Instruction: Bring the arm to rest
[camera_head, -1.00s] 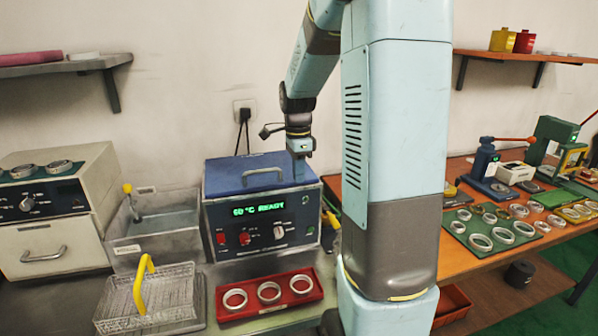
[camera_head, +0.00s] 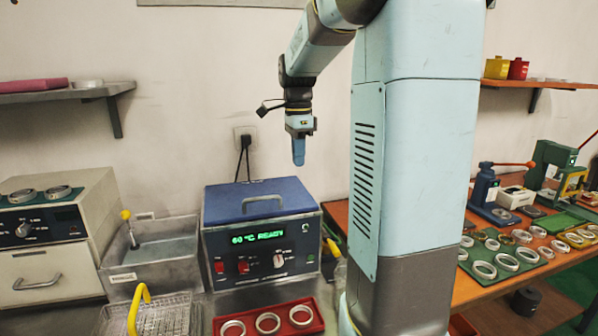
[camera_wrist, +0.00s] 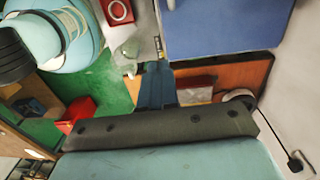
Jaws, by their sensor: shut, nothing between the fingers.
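My gripper (camera_head: 299,158) hangs from my arm with its fingers pointing down, above the blue lid of the heated unit (camera_head: 262,236). Its fingers are together with nothing between them, and it is clear of the lid. In the wrist view my gripper (camera_wrist: 156,72) shows as blue fingers in the middle, with the blue lid (camera_wrist: 225,28) at the upper right. My upper arm and column fill the middle right of the head view.
A red tray (camera_head: 268,321) with three rings stands in front of the unit, beside a wire basket (camera_head: 160,318). A steel tank (camera_head: 155,254) stands left. An orange bench (camera_head: 470,286) with several rings is right.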

